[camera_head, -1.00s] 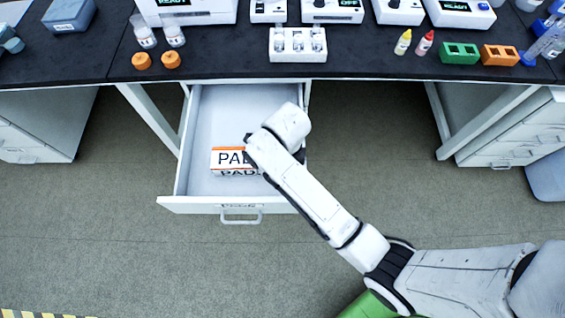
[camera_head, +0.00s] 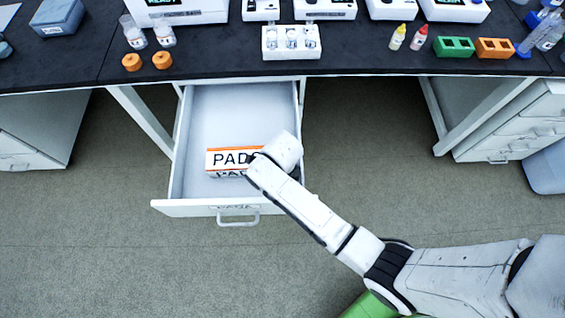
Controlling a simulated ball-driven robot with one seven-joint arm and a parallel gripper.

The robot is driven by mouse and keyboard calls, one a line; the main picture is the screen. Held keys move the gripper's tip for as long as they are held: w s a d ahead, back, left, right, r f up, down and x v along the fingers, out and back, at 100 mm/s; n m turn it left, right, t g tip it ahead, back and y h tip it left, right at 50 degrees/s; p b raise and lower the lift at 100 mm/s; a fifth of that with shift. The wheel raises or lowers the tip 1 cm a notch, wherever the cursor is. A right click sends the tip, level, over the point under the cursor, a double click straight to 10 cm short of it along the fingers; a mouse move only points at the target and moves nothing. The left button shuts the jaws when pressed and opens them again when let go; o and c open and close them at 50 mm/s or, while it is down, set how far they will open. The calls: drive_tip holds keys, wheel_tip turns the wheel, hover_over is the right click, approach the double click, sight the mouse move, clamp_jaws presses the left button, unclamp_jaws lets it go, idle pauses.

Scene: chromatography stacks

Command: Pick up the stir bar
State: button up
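No stir bar can be made out in this view. An open white drawer (camera_head: 237,112) under the bench holds a white and orange box marked "PAD" (camera_head: 232,159) near its front. My arm reaches in from the lower right, and its end link is over the drawer's right side, just right of the box and covering part of it. The fingers of my gripper do not show. The drawer floor beneath the arm is hidden.
The black bench top (camera_head: 215,70) runs across the top. The drawer's back half is clear.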

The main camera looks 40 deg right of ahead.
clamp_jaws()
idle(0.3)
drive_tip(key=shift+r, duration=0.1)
